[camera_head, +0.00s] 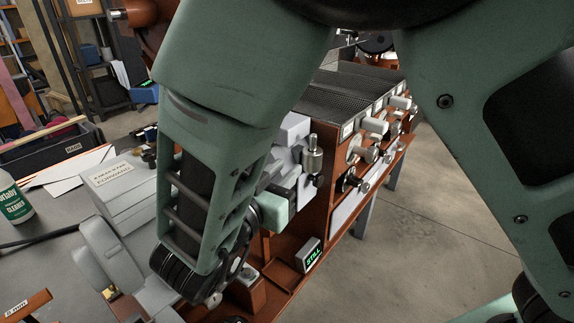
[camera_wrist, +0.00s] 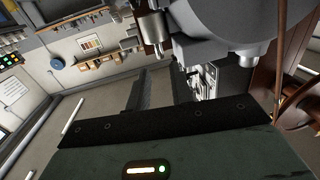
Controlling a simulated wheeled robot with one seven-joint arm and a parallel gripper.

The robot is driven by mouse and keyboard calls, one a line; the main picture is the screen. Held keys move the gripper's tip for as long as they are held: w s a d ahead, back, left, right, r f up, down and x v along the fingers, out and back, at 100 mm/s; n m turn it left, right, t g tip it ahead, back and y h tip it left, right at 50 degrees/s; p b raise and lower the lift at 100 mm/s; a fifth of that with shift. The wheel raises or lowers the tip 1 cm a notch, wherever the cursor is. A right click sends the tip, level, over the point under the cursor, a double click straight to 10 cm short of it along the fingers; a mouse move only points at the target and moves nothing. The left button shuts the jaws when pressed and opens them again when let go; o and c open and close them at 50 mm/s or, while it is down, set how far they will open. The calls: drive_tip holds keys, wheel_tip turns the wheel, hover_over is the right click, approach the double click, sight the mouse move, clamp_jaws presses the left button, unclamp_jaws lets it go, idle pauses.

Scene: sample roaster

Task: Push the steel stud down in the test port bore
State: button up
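A short steel cylinder with a narrower end (camera_head: 313,153) stands upright at the near left end of the roaster in the head view. A similar steel cylinder (camera_wrist: 152,27) shows at the top of the wrist view, beyond my fingers. I cannot tell whether it is the stud or a fitting around it. My gripper (camera_head: 302,192) is just below and beside this cylinder in the head view, partly hidden by my arm. In the wrist view its two dark fingers (camera_wrist: 160,90) stand apart with nothing seen between them. The test port bore cannot be made out.
The brown roaster bench (camera_head: 333,190) carries metal trays, knobs and handles along its front. A small box with a green-lit display (camera_head: 308,255) sits low by my gripper. A grey labelled box (camera_head: 118,185) and a cleaner bottle (camera_head: 14,200) stand left. The floor at right is clear.

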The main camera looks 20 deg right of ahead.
drive_tip(key=w+a+f+n+y, duration=0.2)
drive_tip(key=w+a+n+y, duration=0.3)
drive_tip(key=y, duration=0.5)
drive_tip(key=s+a+n+g+y, duration=0.4)
drive_tip(key=s+a+n+y, duration=0.1)
drive_tip(key=s+a+y, duration=0.15)
drive_tip(key=s+d+f+n+g+h, duration=0.1)
drive_tip(key=s+d+n+g+h, duration=0.2)
drive_tip(key=s+d, duration=1.1)
drive_tip(key=s+n+g, duration=0.3)
drive_tip(key=g, duration=0.2)
drive_tip(key=shift+s+f+n, duration=0.15)
drive_tip(key=shift+f+n, duration=0.05)
drive_tip(key=shift+n, duration=0.2)
